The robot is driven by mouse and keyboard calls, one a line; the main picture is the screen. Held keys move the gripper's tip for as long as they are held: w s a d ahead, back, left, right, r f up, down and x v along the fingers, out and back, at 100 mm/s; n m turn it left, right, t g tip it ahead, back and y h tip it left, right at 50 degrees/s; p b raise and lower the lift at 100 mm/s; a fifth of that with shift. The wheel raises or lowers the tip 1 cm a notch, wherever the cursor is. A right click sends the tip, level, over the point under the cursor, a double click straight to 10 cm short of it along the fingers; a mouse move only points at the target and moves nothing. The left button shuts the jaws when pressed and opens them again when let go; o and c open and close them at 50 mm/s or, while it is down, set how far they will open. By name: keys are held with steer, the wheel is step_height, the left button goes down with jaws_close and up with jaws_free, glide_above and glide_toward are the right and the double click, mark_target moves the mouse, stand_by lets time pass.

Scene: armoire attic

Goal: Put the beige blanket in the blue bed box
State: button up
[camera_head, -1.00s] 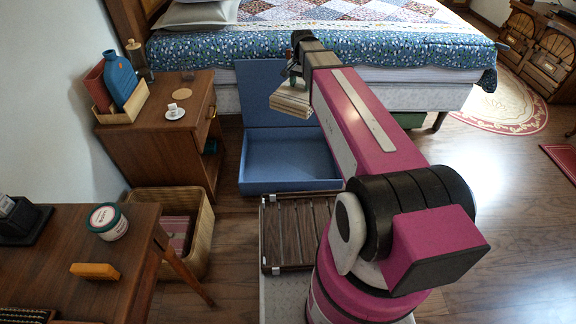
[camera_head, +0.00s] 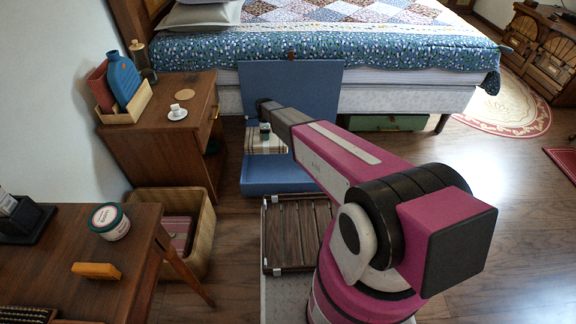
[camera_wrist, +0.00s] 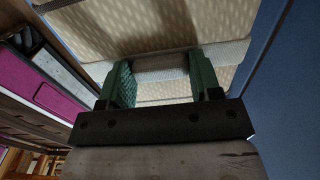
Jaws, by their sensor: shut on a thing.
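The beige blanket (camera_head: 262,143) is a folded, patterned bundle; it fills the upper part of the wrist view (camera_wrist: 150,28). My gripper (camera_head: 265,130) is shut on the blanket, with its green fingers either side of a fold in the wrist view (camera_wrist: 162,80). The blue bed box (camera_head: 275,187) is open on the floor by the bed, its lid (camera_head: 300,85) standing upright at the back. In the head view the blanket appears over the box's left part and hides much of its inside. I cannot tell whether it touches the box.
A slatted dark wood crate (camera_head: 298,232) stands just in front of the box. A nightstand (camera_head: 165,135) with a cup (camera_head: 177,110) is close on the left. A wicker basket (camera_head: 205,225) is at the front left. Open floor lies to the right.

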step_height(320, 180, down, 18)
steer(key=shift+r, duration=0.1)
stand_by(0.5)
steer(key=shift+f, duration=0.25)
steer(key=o, duration=1.2)
steer(key=shift+o, duration=0.2)
steer(key=shift+r, duration=0.1)
steer(key=r, duration=1.2)
steer(key=shift+s+d+r, duration=0.25)
steer(key=shift+s+r, duration=0.1)
steer(key=shift+r, duration=0.05)
steer(key=s+d+r+n, duration=0.9)
steer(key=s+d+r, duration=0.2)
steer(key=s+r, duration=0.4)
steer(key=s+d+r+n, duration=0.9)
steer(key=s+d+r, duration=0.3)
steer(key=s+r, duration=0.3)
steer(key=s, duration=0.3)
steer(key=shift+s+d, duration=0.15)
steer(key=shift+d, duration=0.15)
